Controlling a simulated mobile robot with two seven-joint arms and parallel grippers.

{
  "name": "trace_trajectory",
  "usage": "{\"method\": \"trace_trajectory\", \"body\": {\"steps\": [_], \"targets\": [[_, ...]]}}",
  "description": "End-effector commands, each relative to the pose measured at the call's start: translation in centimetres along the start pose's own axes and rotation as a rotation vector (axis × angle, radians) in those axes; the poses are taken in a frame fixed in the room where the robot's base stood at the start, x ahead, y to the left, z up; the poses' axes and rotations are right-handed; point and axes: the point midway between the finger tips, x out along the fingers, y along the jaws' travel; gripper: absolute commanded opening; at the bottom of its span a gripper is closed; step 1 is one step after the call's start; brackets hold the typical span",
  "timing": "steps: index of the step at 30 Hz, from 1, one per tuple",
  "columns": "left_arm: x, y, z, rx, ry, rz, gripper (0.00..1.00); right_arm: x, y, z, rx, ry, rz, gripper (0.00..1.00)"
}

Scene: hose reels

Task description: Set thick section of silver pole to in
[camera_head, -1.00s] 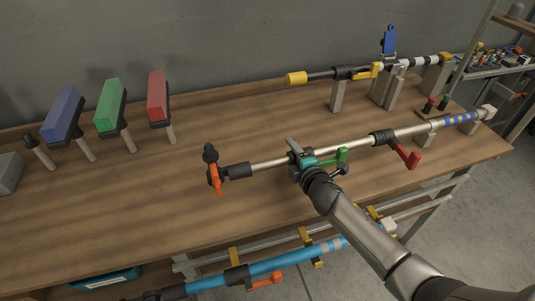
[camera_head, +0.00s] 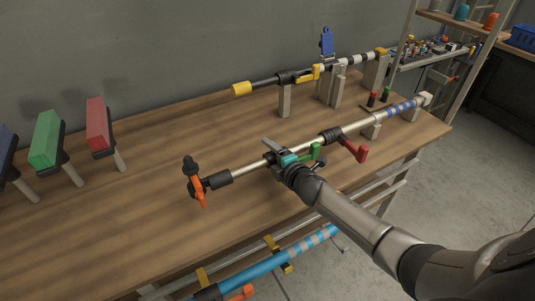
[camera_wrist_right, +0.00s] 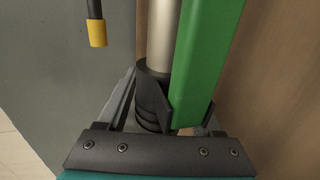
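The silver pole (camera_head: 240,167) lies above the table. Its thin end, at the left, has a black clamp with an orange lever (camera_head: 198,190). A green-lever clamp (camera_head: 316,150) sits mid-pole. Right of it, a red-lever clamp (camera_head: 355,148) joins the thick section (camera_head: 362,124), which has blue bands. My right gripper (camera_head: 280,160) is at the green-lever clamp. In the right wrist view the green lever (camera_wrist_right: 206,60) and black collar (camera_wrist_right: 152,95) lie between its fingers; the right finger is mostly hidden. My left gripper is not in view.
A yellow-tipped pole (camera_head: 260,84) rests on supports behind. Green (camera_head: 46,140) and red (camera_head: 98,122) blocks stand on pegs at the left. A blue pole (camera_head: 270,265) is below the front edge. The middle-left tabletop (camera_head: 130,210) is clear.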

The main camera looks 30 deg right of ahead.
Motion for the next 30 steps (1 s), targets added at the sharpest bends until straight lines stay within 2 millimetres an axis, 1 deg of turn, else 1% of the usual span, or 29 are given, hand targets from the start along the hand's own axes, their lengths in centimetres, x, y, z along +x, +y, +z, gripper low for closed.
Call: {"method": "trace_trajectory", "body": {"steps": [1,3,4,11,14,17,20,30], "targets": [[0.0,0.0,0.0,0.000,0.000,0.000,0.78,0.0,0.0,-0.1,0.001,0.002,0.000,0.74],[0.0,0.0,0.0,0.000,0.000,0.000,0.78,0.0,0.0,-0.2,0.001,0.003,0.000,0.82],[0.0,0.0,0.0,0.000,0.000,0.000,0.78,0.0,-0.1,-0.2,0.001,0.003,0.000,0.83],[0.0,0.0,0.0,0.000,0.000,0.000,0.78,-0.1,-0.1,-0.3,0.001,0.005,0.000,0.83],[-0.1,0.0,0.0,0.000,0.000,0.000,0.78,-0.4,-0.1,-0.3,0.002,0.005,-0.001,0.83],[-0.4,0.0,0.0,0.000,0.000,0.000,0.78,-1.3,-0.1,-0.3,0.002,0.006,-0.002,0.83],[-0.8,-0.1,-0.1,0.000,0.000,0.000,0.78,-2.6,-0.1,-0.3,0.001,0.005,-0.003,0.83],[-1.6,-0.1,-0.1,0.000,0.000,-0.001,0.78,-7.7,-0.1,-0.3,0.000,0.005,-0.003,0.83]]}}
